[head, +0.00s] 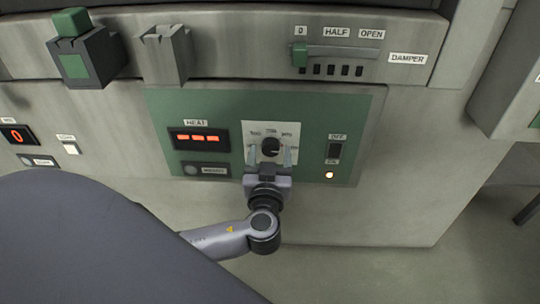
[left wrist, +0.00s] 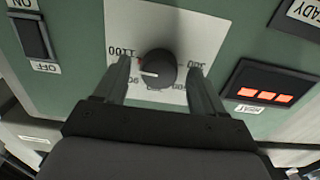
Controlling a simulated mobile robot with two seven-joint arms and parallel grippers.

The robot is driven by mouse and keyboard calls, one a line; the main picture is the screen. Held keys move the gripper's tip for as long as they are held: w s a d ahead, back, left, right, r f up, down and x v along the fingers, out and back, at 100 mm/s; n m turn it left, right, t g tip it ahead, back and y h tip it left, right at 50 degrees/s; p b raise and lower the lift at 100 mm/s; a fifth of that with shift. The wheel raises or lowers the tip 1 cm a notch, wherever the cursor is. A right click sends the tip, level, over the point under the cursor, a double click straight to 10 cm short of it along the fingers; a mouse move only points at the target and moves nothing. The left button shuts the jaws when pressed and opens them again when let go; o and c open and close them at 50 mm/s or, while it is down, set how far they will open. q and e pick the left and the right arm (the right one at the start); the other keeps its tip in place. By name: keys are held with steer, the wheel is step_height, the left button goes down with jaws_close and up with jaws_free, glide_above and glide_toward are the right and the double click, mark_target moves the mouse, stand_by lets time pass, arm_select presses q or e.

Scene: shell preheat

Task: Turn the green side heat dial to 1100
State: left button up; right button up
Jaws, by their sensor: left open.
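The heat dial (head: 271,147) is a round black knob on a pale scale plate (head: 262,129) in the green panel (head: 228,107). In the left wrist view the dial (left wrist: 158,67) appears with its scale inverted. The 1100 label is at upper left, with a small red mark near it, and 300 is at right. A pale pointer line on the knob points left, seemingly short of the 1100 label; its exact reading is unclear. My left gripper (head: 270,155) is open, with one finger on each side of the dial. In the left wrist view the gripper (left wrist: 160,82) shows gaps beside the knob.
An orange display (head: 198,138) under HEAT shows dashes. A READY tile (head: 206,170) is below it. The damper slider (head: 300,56) stands at 0 above. A green-topped block (head: 76,55) is at upper left.

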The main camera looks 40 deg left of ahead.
arm_select(q)
steer(key=shift+w, duration=0.15)
steer(key=c, duration=1.1)
steer(key=shift+o, duration=0.2)
steer(key=shift+a+m, duration=0.1)
steer(key=shift+m, duration=0.6)
steer(key=o, duration=1.1)
steer(key=shift+c, duration=0.2)
steer(key=v, duration=0.7)
